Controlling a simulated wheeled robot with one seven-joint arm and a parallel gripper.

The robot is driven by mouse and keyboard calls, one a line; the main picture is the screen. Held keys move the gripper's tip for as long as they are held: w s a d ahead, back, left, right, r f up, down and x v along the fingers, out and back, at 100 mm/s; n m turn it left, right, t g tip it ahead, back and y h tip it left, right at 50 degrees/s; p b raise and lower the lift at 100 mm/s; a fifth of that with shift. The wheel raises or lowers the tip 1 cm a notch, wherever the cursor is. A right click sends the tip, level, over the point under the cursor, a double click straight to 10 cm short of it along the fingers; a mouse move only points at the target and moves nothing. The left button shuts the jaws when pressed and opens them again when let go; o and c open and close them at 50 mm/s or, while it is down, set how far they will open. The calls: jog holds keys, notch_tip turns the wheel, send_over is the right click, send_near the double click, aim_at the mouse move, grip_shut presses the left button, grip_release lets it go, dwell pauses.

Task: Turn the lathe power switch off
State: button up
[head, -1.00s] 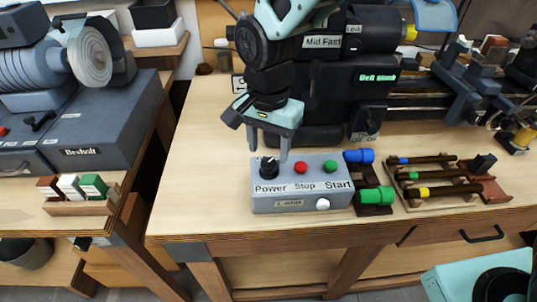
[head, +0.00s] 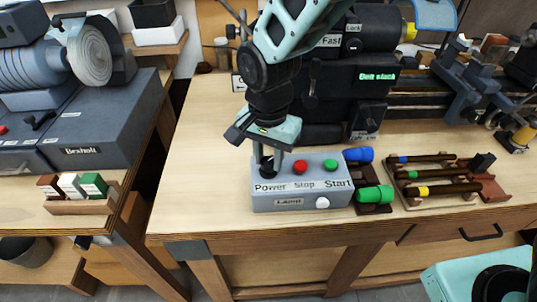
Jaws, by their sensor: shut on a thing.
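The grey control box (head: 302,186) stands on the wooden bench with the labels Power, Stop and Start. Its black power switch knob (head: 267,171) is at the left end, above the Power label. My gripper (head: 268,165) points down over the box and is shut on the power switch. The fingers partly hide the knob, so its pointer direction cannot be seen. The red stop button (head: 300,167) and green start button (head: 330,165) sit to the right of the fingers. The dark lathe (head: 345,95) stands behind, with a lit green display.
Blue (head: 358,155) and green-handled (head: 375,195) tools lie right of the box, beside a rack of dark tools (head: 435,180). A grinder (head: 90,55) stands on the left bench. The bench left of the box is clear.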

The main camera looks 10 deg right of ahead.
jog(key=shift+n, duration=0.3)
jog(key=n+p, duration=0.1)
jog(key=n, duration=0.2)
jog(key=n+p, duration=0.1)
jog(key=n, duration=0.4)
jog(key=shift+w+r, duration=0.1)
jog(key=n, duration=0.4)
jog(key=shift+n+p, duration=0.3)
jog(key=shift+p, duration=0.05)
jog(key=n+p, duration=0.1)
jog(key=n, duration=0.3)
jog(key=shift+a+n, duration=0.1)
jog(key=shift+n, duration=0.2)
jog(key=o, duration=1)
